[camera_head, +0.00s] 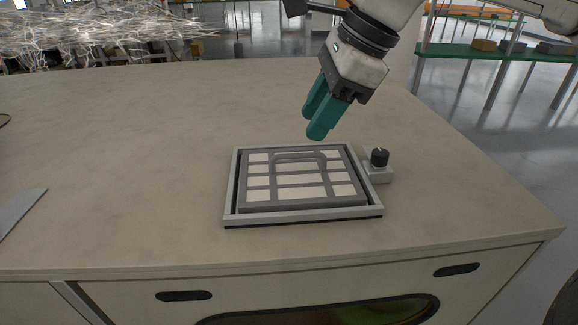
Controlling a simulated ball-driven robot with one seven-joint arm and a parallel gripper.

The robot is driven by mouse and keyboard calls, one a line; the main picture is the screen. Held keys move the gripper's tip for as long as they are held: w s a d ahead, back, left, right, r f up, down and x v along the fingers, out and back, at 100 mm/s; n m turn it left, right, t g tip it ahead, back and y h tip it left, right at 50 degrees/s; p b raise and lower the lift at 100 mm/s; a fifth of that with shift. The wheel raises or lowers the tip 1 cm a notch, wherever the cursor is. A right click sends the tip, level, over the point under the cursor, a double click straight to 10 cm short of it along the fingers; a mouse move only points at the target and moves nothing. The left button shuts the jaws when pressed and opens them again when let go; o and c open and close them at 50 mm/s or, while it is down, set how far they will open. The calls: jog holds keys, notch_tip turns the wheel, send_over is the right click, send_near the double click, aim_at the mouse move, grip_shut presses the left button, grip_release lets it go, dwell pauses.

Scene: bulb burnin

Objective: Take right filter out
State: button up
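One filter (287,193) shows, a dark grey grid frame with pale square cells and a raised grey handle bar (300,156) across its far part. It sits inside a light grey rectangular housing (300,217) on the bench. My gripper (312,125) has two teal fingers and is in the air above and behind the far edge of the housing. It points down and to the left, apart from the filter and handle. The fingers overlap in this view, so the gap between them is unclear. Nothing is seen held.
A black knob (379,157) on a small grey block is at the housing's right side. A green shelf (490,53) stands beyond the bench at right.

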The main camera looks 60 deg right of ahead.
aim_at(292, 155)
jog(key=shift+w+p+x, duration=0.15)
jog(key=shift+p+x, duration=0.4)
jog(key=shift+x, duration=1.6)
jog(key=shift+w+p+x, duration=0.1)
jog(key=shift+p+x, duration=0.4)
jog(key=shift+x, duration=1.6)
jog(key=shift+d+r, duration=0.1)
grip_shut()
